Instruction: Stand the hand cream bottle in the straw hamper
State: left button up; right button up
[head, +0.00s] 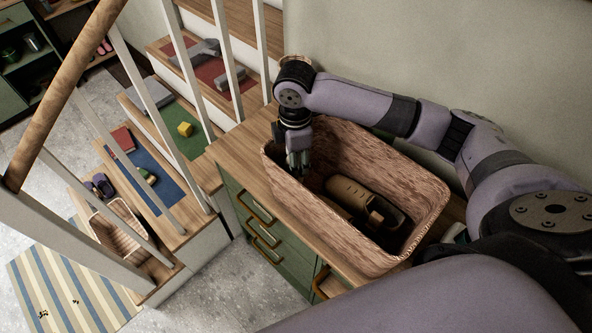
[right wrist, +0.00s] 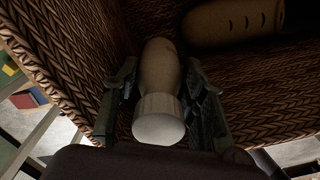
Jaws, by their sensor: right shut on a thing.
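The straw hamper (head: 315,222) is a long woven box on top of the green drawer bench in the head view. Its woven wall (right wrist: 70,60) also fills much of the right wrist view. My right gripper (head: 298,165) points down inside the hamper's left end. In the right wrist view its fingers (right wrist: 163,105) are closed on both sides of the pale hand cream bottle (right wrist: 158,65), whose white cap faces the camera. Whether the bottle's far end touches the hamper floor cannot be seen. In the head view the gripper hides most of the bottle. My left gripper is not in view.
A tan cylindrical thing with dark slots (head: 350,192) lies in the hamper, right of the gripper, beside a dark object (head: 388,218). White railing posts and steps with mats and toys stand at the left. A wall is close behind the hamper.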

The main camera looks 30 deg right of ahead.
notch_tip(320, 180, down, 2)
jog(key=shift+a+f, duration=0.1)
jog(key=shift+a, duration=0.05)
jog(key=shift+f, duration=0.3)
notch_tip(320, 180, down, 3)
jog(key=shift+f+p, duration=0.2)
jog(key=shift+p, duration=0.3)
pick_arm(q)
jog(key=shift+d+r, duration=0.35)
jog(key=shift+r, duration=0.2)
pick_arm(e)
jog(key=shift+f, duration=0.2)
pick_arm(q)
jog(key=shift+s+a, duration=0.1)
pick_arm(e)
jog(key=shift+f, duration=0.15)
jog(key=o, duration=1)
